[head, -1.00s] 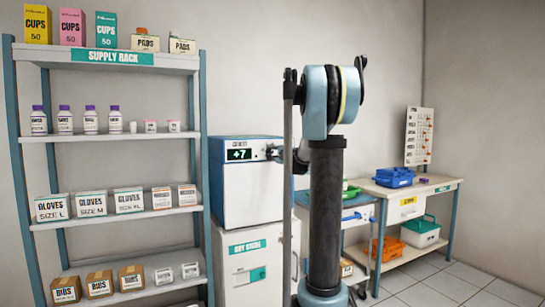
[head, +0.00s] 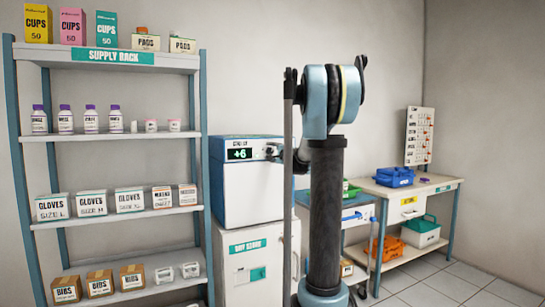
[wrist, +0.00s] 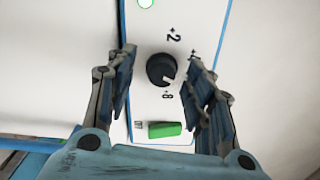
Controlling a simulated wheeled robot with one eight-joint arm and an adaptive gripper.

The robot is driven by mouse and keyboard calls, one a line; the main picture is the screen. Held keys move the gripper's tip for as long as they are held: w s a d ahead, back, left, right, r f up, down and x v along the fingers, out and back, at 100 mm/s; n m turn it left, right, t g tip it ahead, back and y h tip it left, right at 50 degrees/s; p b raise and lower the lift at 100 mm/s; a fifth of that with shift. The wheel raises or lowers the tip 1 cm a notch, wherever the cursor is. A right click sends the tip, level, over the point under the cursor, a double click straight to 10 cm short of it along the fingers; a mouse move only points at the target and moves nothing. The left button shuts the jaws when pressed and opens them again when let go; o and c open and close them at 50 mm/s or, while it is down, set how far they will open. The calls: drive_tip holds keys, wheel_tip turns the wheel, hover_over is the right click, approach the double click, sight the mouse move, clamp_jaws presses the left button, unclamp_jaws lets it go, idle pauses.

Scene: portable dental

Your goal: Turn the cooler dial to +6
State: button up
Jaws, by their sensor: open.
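The cooler (head: 250,188) is a white box with a blue top band, standing on a white cabinet. Its display (head: 239,154) reads +6. In the wrist view the dial (wrist: 158,68) is a round black knob with a white pointer towards the lower right, between the +4 and +8 marks. My gripper (wrist: 161,58) is open, with one finger on each side of the dial and gaps visible between. The right finger partly covers the +4 mark and hides the scale beside the pointer.
A green switch (wrist: 164,130) sits beside the dial, near an OFF mark. The supply rack (head: 122,137) stands close left of the cooler. A workbench (head: 440,182) with a blue bin (head: 394,178) stands to the right. Floor (head: 470,285) is clear at the front right.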

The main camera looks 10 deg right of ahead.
drive_tip(key=shift+s, duration=0.15)
drive_tip(key=v, duration=1.1)
drive_tip(key=shift+s, duration=0.25)
drive_tip(key=shift+d, duration=0.15)
drive_tip(key=s+a+f+n+g+y, duration=0.1)
drive_tip(key=s+a+f+n+g, duration=0.4)
drive_tip(key=s+f, duration=0.4)
drive_tip(key=s+a+f+n+g, duration=0.3)
drive_tip(key=s+a+f+n, duration=0.4)
drive_tip(key=s, duration=0.5)
drive_tip(key=s+d+f+n+g+h, duration=0.2)
drive_tip(key=s+d+f+g+h, duration=0.1)
drive_tip(key=s+f, duration=0.6)
drive_tip(key=s+d+f+n+g+h, duration=0.2)
drive_tip(key=s+f, duration=0.8)
drive_tip(key=s, duration=0.5)
drive_tip(key=d+g+h, duration=0.1)
drive_tip(key=d+g, duration=0.1)
drive_tip(key=d, duration=0.1)
drive_tip(key=shift+d+f+n+h, duration=0.25)
drive_tip(key=shift+f+n+h, duration=0.05)
